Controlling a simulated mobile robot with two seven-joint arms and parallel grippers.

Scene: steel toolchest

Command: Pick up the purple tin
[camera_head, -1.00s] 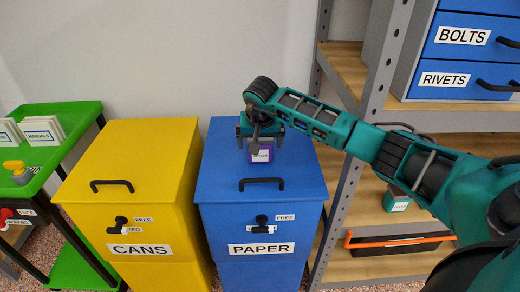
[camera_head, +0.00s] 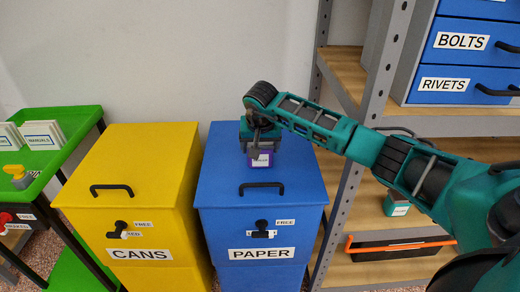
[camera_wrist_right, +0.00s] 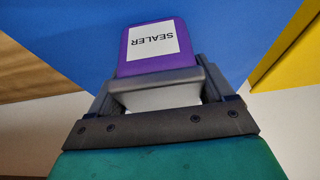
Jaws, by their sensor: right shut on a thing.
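The purple tin (camera_head: 264,160) has a white label and shows in front of the blue PAPER bin's lid (camera_head: 215,180). My right gripper (camera_head: 262,148) reaches it from above and is shut on it. In the right wrist view, the tin (camera_wrist_right: 183,52) is purple with a label reading SEALER, and the jaws (camera_wrist_right: 158,88) close around its near end. Whether the tin's base touches the lid cannot be told. My left gripper is not in view.
The yellow CANS bin (camera_head: 150,160) stands left of the blue bin, and a green trolley (camera_head: 65,115) is at far left. A metal shelf post (camera_head: 372,110) stands close on the right, beside my right arm. A teal box (camera_head: 397,205) sits on a lower shelf.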

